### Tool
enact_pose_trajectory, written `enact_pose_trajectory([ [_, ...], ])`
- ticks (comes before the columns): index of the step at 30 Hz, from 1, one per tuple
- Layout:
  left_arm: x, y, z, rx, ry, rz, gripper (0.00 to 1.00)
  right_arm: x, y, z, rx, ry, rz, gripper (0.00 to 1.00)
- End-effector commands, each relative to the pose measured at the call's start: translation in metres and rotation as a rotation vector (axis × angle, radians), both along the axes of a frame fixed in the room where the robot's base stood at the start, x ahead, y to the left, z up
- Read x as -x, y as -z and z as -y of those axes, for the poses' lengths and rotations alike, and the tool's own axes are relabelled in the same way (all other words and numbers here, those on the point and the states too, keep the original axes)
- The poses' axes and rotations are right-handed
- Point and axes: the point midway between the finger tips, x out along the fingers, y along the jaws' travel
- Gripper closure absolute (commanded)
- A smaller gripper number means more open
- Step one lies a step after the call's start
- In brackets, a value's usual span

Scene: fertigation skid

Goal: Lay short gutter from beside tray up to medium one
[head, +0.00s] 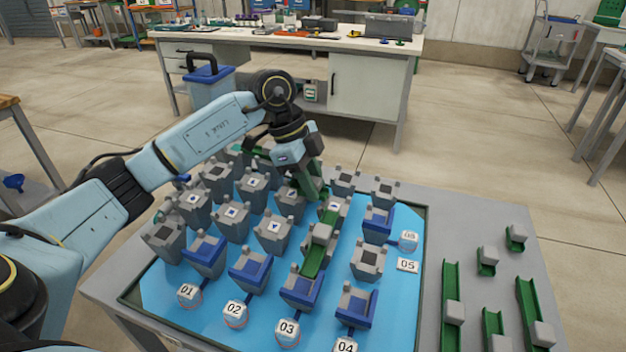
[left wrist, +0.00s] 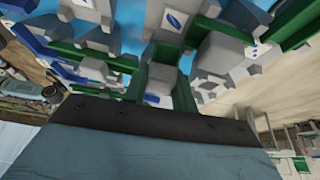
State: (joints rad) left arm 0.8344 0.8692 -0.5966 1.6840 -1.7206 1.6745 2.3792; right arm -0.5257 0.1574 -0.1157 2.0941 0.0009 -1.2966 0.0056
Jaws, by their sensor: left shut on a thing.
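My left gripper (head: 311,188) reaches over the back middle of the blue tray (head: 190,325), pointing down among the grey posts. It is shut on a green gutter piece with a grey block; in the left wrist view the held short gutter's block (left wrist: 160,84) shows at the jaws. A longer green gutter (head: 314,262) with a grey block lies across the post tops just in front of the gripper. Whether the held piece touches it, I cannot tell. My right gripper is out of view.
Several spare green gutters, including a short gutter (head: 487,262) and a long gutter (head: 450,320), lie on the grey table right of the tray. Grey posts and blue-sided posts (head: 250,272) crowd the tray. Numbered markers (head: 235,312) stand along its front. A workbench (head: 370,80) stands behind.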

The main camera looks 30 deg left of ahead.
Motion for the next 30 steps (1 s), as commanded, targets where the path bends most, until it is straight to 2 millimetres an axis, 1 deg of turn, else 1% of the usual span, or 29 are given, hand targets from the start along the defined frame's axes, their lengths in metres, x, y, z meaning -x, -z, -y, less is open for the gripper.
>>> enact_pose_trajectory([
  [7, 0.0, 0.008, 0.0, -0.001, -0.001, -0.001, 0.96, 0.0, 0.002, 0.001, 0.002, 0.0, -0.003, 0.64],
  [11, 0.0, 0.009, 0.0, -0.001, -0.001, -0.001, 0.96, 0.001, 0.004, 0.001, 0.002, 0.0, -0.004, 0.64],
  [12, 0.0, 0.009, 0.0, -0.001, -0.001, -0.001, 0.68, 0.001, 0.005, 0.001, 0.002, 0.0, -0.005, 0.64],
  [16, 0.0, 0.009, 0.0, -0.001, -0.001, -0.001, 0.51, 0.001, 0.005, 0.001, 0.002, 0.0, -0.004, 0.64],
  [25, 0.0, 0.007, 0.0, 0.0, 0.0, 0.001, 0.51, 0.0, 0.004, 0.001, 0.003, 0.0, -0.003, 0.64],
  [29, 0.0, -0.004, 0.0, 0.0, 0.001, 0.004, 0.51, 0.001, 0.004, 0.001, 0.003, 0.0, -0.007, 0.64],
  [30, 0.0, -0.009, -0.002, 0.0, 0.001, 0.001, 0.51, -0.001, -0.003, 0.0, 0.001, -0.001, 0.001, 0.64],
])
